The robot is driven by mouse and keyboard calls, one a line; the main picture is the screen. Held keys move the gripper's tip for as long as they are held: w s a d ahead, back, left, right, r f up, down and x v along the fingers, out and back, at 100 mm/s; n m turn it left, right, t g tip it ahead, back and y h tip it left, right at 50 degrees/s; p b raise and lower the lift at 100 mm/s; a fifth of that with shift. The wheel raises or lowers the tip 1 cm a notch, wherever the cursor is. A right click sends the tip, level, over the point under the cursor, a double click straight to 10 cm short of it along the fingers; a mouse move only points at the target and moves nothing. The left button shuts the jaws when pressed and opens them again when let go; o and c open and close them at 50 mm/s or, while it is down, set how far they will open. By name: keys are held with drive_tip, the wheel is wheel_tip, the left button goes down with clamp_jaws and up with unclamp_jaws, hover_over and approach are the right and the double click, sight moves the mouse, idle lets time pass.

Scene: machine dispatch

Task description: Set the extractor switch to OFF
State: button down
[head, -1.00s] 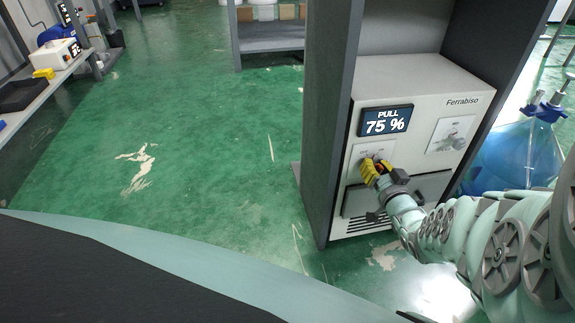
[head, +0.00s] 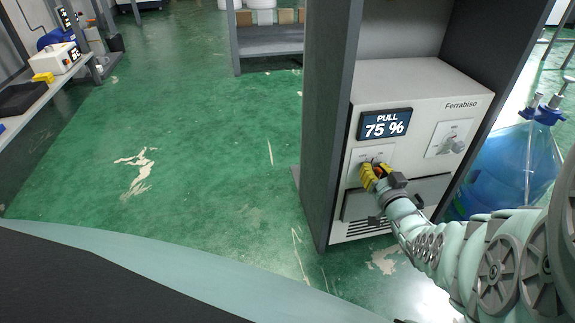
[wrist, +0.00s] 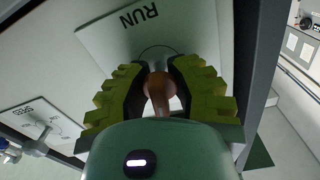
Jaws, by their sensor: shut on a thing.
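The extractor (head: 420,85) is a pale cabinet marked Ferrabiso, set in a dark grey frame. Its display (head: 385,123) reads PULL 75 %. The switch is an orange-brown knob (wrist: 157,88) on a white plate (wrist: 140,38) lettered RUN, which appears upside down in the wrist view. My gripper (head: 375,172) is at this plate below the display, its yellow-green fingers (wrist: 205,95) shut on the knob from both sides. In the head view the fingers hide most of the knob.
A blue-tinted container (head: 515,165) stands right of the frame. A bench (head: 50,80) with a white box (head: 55,58) is at far left. The green floor (head: 215,140) is open.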

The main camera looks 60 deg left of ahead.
drive_tip(key=shift+s+a+r+n, duration=0.1)
drive_tip(key=shift+a+r+n, duration=0.05)
drive_tip(key=shift+n, duration=0.35)
drive_tip(key=n, duration=0.3)
drive_tip(key=shift+b, duration=0.3)
drive_tip(key=shift+n+b, duration=0.6)
drive_tip(key=shift+n, duration=1.9)
drive_tip(key=c, duration=1.1)
unclamp_jaws()
drive_tip(key=shift+o, duration=0.4)
drive_tip(key=shift+d, duration=0.2)
drive_tip(key=shift+d, duration=0.15)
